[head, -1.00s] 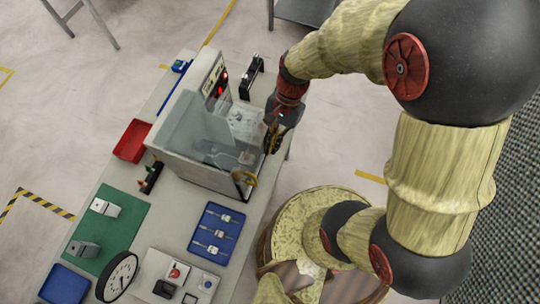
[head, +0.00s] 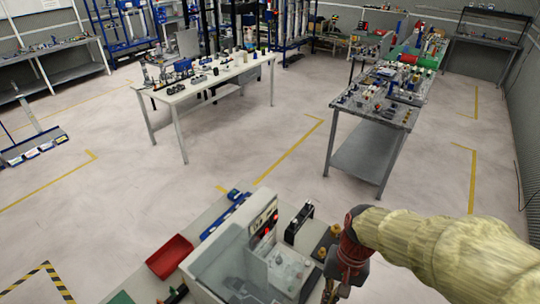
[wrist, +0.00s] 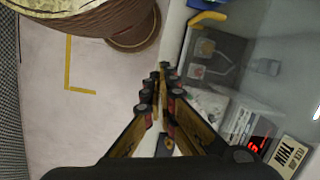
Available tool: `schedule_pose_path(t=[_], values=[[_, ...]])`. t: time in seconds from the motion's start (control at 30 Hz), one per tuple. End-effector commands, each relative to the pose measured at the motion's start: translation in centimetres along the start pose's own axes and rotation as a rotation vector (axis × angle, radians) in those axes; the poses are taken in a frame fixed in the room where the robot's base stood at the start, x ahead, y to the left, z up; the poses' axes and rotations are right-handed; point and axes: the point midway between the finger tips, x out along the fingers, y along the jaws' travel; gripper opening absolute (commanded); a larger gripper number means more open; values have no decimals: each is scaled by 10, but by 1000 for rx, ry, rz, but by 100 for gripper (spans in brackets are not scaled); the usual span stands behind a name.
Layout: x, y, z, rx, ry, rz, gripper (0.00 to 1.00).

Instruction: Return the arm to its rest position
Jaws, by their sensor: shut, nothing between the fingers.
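My arm (head: 430,240) reaches in from the right in the head view, bent down at its dark red wrist. My gripper (head: 332,291) hangs at the bottom edge of that view, beside the right side of a clear-covered machine (head: 235,262) with a red display. In the wrist view my gripper (wrist: 163,75) has its fingers together with nothing between them. The machine's clear cover (wrist: 222,45) is just to the right of the fingers there and looks apart from them. The arm's lower part is out of the head view.
A red bin (head: 169,256) and a black case (head: 298,222) are near the machine on the bench. Further off stand a white table (head: 215,83) and a grey workbench (head: 366,150), both loaded with parts. Open floor (head: 250,150) lies between.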

Motion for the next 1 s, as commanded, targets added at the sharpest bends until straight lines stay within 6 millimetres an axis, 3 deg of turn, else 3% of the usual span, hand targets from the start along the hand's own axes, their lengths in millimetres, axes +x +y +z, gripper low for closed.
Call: schedule_pose_path(t=[0.3,0.6,1.0], values=[[-13,26,-2,-295,306,41,0],[-21,44,9,-383,602,53,0],[-21,44,12,-385,670,38,0]])
